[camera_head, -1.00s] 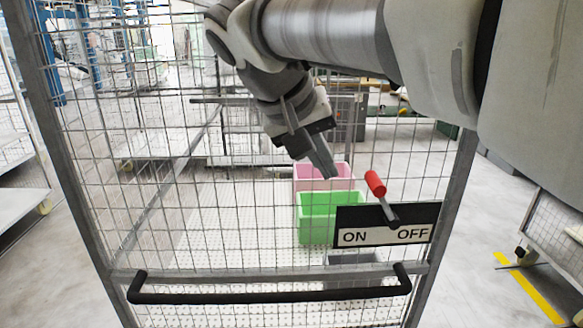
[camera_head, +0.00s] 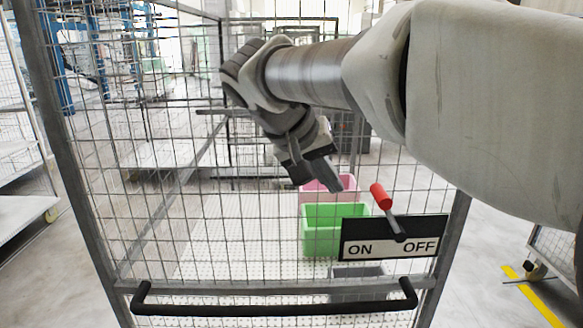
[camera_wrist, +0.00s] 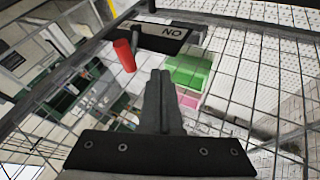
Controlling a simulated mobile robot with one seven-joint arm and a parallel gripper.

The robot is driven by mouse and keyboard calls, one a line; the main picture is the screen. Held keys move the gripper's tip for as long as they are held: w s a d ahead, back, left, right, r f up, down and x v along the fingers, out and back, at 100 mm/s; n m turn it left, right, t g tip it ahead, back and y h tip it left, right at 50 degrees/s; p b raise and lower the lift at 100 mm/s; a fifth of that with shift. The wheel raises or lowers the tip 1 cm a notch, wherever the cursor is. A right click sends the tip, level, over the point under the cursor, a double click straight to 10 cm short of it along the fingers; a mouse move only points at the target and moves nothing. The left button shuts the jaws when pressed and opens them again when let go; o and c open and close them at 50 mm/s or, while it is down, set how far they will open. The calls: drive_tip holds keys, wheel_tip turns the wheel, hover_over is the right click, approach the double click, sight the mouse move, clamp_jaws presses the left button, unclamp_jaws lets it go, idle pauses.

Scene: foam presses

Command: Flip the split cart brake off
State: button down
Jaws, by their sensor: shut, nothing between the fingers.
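The brake lever has a red grip (camera_head: 380,197) on a dark stem that rises from a black-and-white ON/OFF plate (camera_head: 350,234) on the mesh cart's front. It leans up and slightly to the left, the ON side. My gripper (camera_head: 335,184) is shut and empty, up and left of the red grip with a small gap in the picture. In the wrist view, my closed fingers (camera_wrist: 158,78) point toward the plate (camera_wrist: 160,32). The red grip (camera_wrist: 125,55) shows just left of their tips, apart from them. OFF is not readable there.
The wire mesh cart has a black push bar (camera_head: 275,309) low across its front. A green box (camera_head: 335,232) and a pink box (camera_head: 322,192) show behind the mesh. Another cart (camera_head: 555,255) stands at the right, with racks at the left.

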drive_tip(key=w+d+f, duration=0.1)
drive_tip(key=d+f, duration=0.2)
drive_tip(key=d, duration=0.3)
drive_tip(key=shift+w, duration=0.25)
drive_tip(key=shift+r+p, duration=0.15)
drive_tip(key=shift+p, duration=0.15)
drive_tip(key=d+r+m+y+p, duration=0.2)
drive_tip(key=d+y+p, duration=0.3)
drive_tip(key=d+y, duration=0.5)
drive_tip(key=shift+d, duration=3.6)
drive_tip(key=shift+s+d+f, duration=0.1)
